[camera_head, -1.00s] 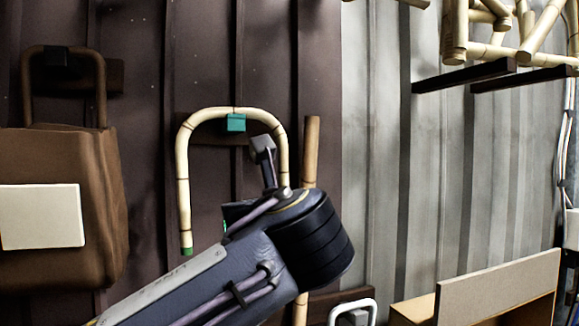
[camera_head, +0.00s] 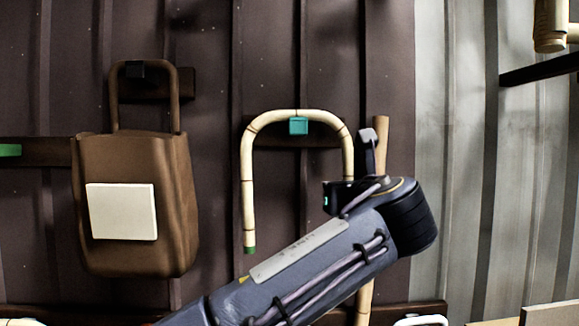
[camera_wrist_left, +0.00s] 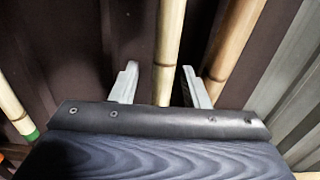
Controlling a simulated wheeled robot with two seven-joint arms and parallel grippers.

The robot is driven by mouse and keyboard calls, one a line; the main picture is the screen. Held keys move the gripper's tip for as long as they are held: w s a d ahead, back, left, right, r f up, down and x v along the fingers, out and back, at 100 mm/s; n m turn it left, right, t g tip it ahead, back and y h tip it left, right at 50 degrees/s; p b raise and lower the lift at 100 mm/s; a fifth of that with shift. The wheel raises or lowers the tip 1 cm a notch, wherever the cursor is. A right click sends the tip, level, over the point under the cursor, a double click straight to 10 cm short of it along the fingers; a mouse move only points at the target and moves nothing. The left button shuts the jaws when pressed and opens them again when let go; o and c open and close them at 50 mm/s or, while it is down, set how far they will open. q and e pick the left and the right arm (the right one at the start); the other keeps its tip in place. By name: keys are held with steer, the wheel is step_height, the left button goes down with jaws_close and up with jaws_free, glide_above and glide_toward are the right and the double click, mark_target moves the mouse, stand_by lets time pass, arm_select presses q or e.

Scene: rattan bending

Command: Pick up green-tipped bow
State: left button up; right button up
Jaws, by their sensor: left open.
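The green-tipped bow (camera_head: 300,114) is a pale, upside-down U of jointed rattan, hanging on a teal peg (camera_head: 298,126) on the dark wall. Its left leg ends in a green tip (camera_head: 249,249); its right leg's lower part is hidden by my left arm. My left gripper (camera_head: 366,150) is at that right leg. In the left wrist view, the bow's right leg (camera_wrist_left: 168,50) runs between the open fingers of my left gripper (camera_wrist_left: 160,84), with no clear grip on it. The green tip also shows there at left (camera_wrist_left: 31,135). My right gripper is out of view.
A straight rattan pole (camera_head: 381,135) stands just right of the bow; it is close beside the right finger in the wrist view (camera_wrist_left: 236,40). A brown bag (camera_head: 135,200) with a white panel hangs at left. A dark ledge (camera_head: 540,72) is at upper right.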

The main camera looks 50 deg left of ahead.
arm_select(q)
steer(key=shift+f, duration=0.1)
steer(key=shift+c, duration=0.9)
jaws_close()
